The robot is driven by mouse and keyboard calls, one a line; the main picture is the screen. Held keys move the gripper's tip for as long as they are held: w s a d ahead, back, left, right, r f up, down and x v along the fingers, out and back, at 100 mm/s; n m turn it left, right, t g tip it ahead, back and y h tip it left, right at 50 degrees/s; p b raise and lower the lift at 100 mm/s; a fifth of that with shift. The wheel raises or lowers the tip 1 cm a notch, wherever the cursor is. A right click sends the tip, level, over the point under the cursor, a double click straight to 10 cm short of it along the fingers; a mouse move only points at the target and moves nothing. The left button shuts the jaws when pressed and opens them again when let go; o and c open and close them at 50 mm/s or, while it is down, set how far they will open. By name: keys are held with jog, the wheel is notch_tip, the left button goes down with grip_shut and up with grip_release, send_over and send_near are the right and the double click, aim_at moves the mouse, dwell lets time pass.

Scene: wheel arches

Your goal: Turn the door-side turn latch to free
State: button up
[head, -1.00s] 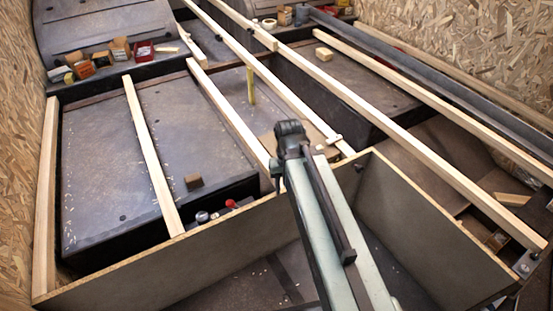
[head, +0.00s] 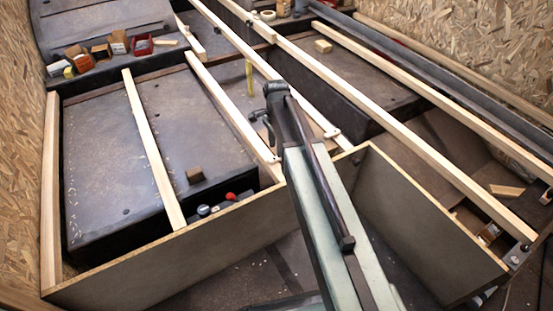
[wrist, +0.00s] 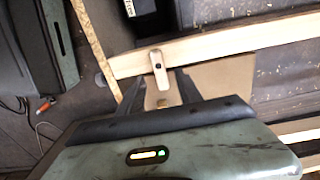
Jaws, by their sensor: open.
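The turn latch (wrist: 160,72) is a small pale wooden bar with a dark pivot screw, mounted on a long pale batten (wrist: 230,42). In the wrist view it lies crosswise to the batten, its lower end over a tan panel (wrist: 204,78). My gripper (wrist: 161,80) is open, with one dark finger on each side of the latch's lower part. I cannot tell whether either finger touches it. In the head view my arm's end (head: 276,92) is above the battens near the front board, and the fingers are mostly hidden.
A front board (head: 170,255) with a raw top edge runs across. Small boxes (head: 118,42) stand at the back left.

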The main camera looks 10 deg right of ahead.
aim_at(277, 159)
notch_tip(277, 159, down, 5)
jog(key=b, duration=0.4)
jog(key=shift+f, duration=0.1)
grip_shut()
jog(key=shift+d, duration=0.15)
